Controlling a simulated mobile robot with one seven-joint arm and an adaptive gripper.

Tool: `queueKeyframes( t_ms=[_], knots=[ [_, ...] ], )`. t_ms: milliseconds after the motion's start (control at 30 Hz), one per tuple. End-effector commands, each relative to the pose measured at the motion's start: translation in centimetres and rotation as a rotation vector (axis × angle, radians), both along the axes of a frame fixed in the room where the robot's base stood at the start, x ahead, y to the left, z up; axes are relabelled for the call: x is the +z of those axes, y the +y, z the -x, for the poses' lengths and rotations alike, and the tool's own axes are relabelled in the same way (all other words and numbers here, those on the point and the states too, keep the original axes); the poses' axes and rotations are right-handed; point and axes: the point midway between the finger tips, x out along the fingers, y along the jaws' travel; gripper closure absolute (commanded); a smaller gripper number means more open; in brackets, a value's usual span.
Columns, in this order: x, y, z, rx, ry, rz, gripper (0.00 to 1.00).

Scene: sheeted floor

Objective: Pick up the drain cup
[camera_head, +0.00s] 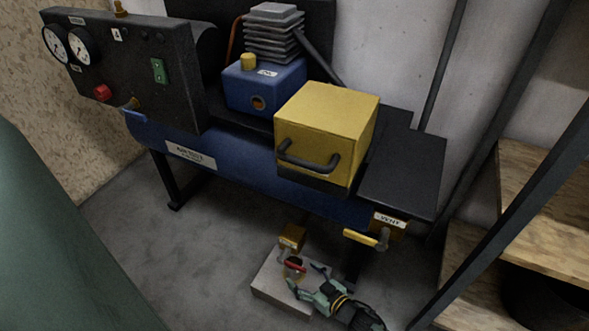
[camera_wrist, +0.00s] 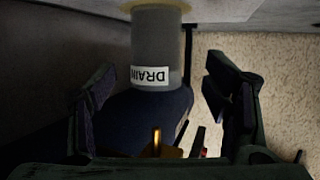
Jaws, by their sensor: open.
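The drain cup (camera_head: 292,271) stands low on a pale block (camera_head: 270,284) under the compressor, below a brass drain fitting (camera_head: 292,236). In the wrist view the cup (camera_wrist: 155,50) is a grey cylinder with a white DRAIN label and a yellowish rim. My gripper (camera_head: 307,277) reaches in low from the right. Its fingers are open and empty, one on each side of the cup in the wrist view (camera_wrist: 152,88). Gaps show between cup and fingers there. Exact depth is hard to tell.
The blue tank (camera_head: 240,166) hangs over the block. A yellow vent handle (camera_head: 360,238) sticks out to the right above my gripper. A yellow box (camera_head: 325,125) sits on the compressor. Wooden shelving (camera_head: 525,205) stands at right. Bare floor (camera_head: 200,250) lies left of the block.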

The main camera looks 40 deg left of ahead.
Motion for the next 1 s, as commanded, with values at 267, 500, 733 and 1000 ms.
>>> queueKeyframes(
  t_ms=[267, 500, 733, 1000],
  knots=[
    [-1.1, 2.6, -0.5, 0.003, 0.001, -0.002, 0.3],
    [-1.9, 5.4, -1.2, 0.002, -0.001, -0.003, 0.3],
    [-1.9, 5.6, -1.3, 0.0, -0.001, -0.001, 0.3],
    [-1.9, 5.6, -1.3, 0.0, -0.001, -0.002, 0.44]
  ],
)
